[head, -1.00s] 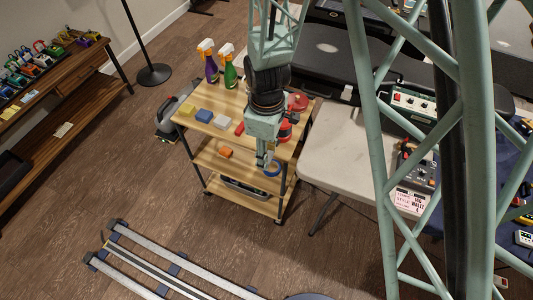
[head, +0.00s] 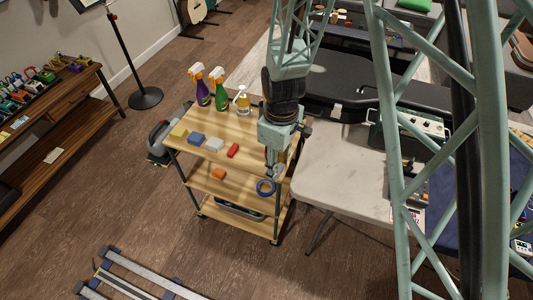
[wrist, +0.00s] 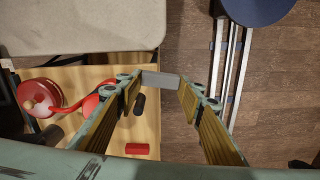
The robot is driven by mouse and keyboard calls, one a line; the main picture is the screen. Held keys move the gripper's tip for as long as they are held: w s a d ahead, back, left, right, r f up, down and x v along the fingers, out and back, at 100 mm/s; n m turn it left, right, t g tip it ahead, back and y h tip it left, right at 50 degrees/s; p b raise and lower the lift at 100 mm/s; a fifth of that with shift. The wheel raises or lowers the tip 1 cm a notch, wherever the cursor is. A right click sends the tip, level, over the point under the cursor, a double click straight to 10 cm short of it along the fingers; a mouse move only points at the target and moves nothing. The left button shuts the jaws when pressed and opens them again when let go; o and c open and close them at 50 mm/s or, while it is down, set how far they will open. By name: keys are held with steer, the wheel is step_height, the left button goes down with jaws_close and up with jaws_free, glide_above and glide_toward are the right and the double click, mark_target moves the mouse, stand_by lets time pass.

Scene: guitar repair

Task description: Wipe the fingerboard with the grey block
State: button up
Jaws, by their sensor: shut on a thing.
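My gripper (wrist: 160,88) is shut on a grey block (wrist: 160,81), which sits between the fingertips in the wrist view. In the head view my gripper (head: 272,172) points down beside the right end of the wooden cart. No fingerboard shows clearly. A guitar body (head: 197,11) stands at the far back, with its neck cut off by the top edge.
The cart (head: 228,127) bears spray bottles (head: 219,90) and yellow, blue, whitish and red blocks (head: 233,150). A pale table (head: 340,175) stands right of the cart.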

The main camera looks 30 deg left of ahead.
steer(key=w+d+r+m, duration=0.2)
steer(key=w+d+m, duration=0.3)
steer(key=w+d, duration=0.45)
steer(key=w+d+r+m, duration=0.2)
steer(key=w+d+m, duration=0.2)
steer(key=w+d, duration=0.55)
steer(key=w+d+r+m, duration=0.2)
steer(key=d+m, duration=0.2)
steer(key=d, duration=0.8)
steer(key=w+d+r+m, duration=0.2)
steer(key=w+d+m, duration=0.1)
steer(key=d, duration=1)
steer(key=shift+w+m, duration=0.15)
steer(key=shift+m, duration=0.65)
steer(key=shift+d, duration=0.1)
